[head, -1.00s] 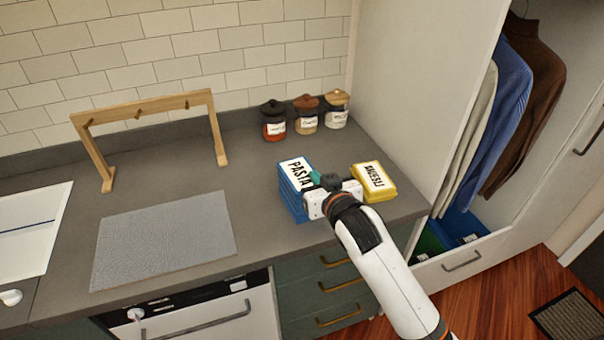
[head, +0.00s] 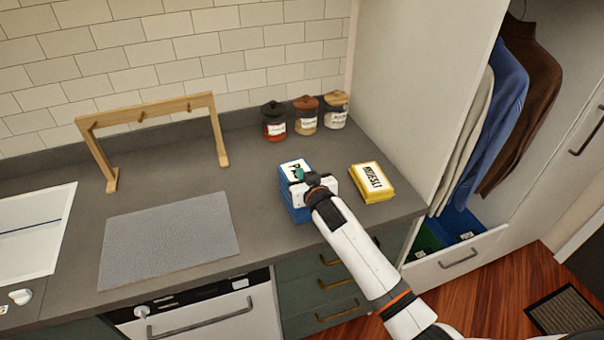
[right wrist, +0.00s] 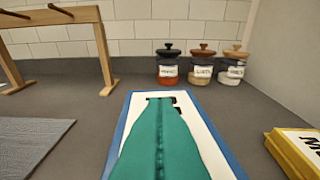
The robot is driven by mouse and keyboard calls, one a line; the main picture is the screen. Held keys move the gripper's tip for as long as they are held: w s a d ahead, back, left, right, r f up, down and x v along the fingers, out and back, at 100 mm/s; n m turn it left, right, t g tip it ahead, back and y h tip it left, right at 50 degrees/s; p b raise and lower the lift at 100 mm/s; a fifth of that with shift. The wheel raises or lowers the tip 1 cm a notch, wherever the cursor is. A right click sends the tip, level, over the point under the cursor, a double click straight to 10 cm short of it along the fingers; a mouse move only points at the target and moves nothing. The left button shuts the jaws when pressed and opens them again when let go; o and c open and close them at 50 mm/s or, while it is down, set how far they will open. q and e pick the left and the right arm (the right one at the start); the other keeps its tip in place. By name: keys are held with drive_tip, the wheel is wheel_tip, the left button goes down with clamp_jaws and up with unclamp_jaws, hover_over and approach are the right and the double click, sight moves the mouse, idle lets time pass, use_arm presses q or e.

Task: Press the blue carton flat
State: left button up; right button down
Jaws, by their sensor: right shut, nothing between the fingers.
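The blue carton (head: 285,178) stands on the grey counter near its front edge, with a white label reading "P…" on top, the rest covered by my gripper. My right gripper (head: 298,173) is over the carton's top, with its green fingers shut and empty. In the right wrist view the shut green fingers (right wrist: 160,120) lie over the carton's white label (right wrist: 190,105), with blue edges showing around it. I cannot tell whether the fingertips touch the top. My left gripper is not in view.
A low yellow muesli carton (head: 371,181) lies to the right. Several things stand behind: lidded jars (head: 306,116) by the wall and a wooden rack (head: 150,112) at the left. A grey mat (head: 170,240) lies left of the carton. A tall white panel (head: 410,90) bounds the counter's right side.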

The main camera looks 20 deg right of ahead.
drive_tip(key=shift+f, duration=0.25)
wheel_tip(320, 180, down, 8)
drive_tip(key=b, duration=0.6)
drive_tip(key=shift+f, duration=0.25)
drive_tip(key=shift+r, duration=0.1)
wheel_tip(320, 180, up, 4)
drive_tip(key=p, duration=0.3)
drive_tip(key=shift+w+p, duration=0.15)
drive_tip(key=shift+p, duration=0.25)
drive_tip(key=b+v, duration=0.1)
drive_tip(key=v, duration=0.9)
drive_tip(key=shift+s+r+b, duration=0.2)
drive_tip(key=shift+b, duration=0.15)
